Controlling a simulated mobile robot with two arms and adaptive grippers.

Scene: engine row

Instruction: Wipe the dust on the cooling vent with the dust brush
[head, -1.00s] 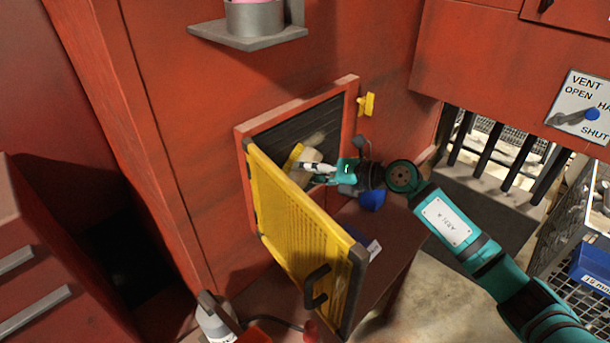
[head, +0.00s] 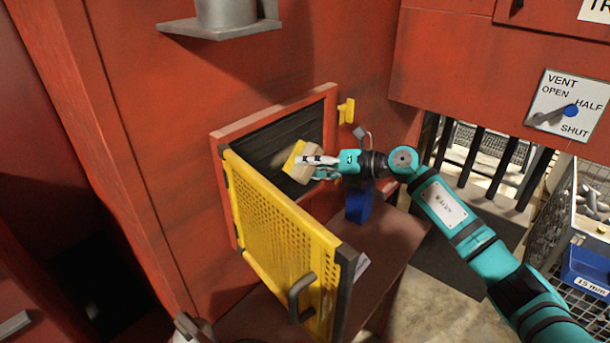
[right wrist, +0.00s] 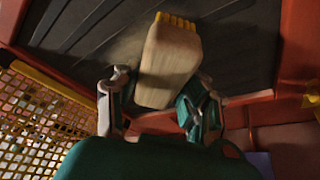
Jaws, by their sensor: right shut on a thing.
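The dust brush (head: 299,165), a pale wooden block with yellow bristles, is held by my right gripper (head: 322,166) at the cooling vent (head: 268,143). The vent is a dark slatted panel in a red frame. In the right wrist view the brush (right wrist: 168,62) lies between the fingers, its bristles pointing up toward the dark slats (right wrist: 100,30). I cannot tell whether the bristles touch the slats. A faint pale patch, perhaps dust, shows on the slats beside the brush. My left gripper is not in view.
A yellow mesh door (head: 275,235) stands open in front of the vent, left of and below my right gripper. A yellow latch (head: 346,111) is on the right of the frame. A blue item (head: 358,206) stands below my arm. A vent lever panel (head: 565,105) is at right.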

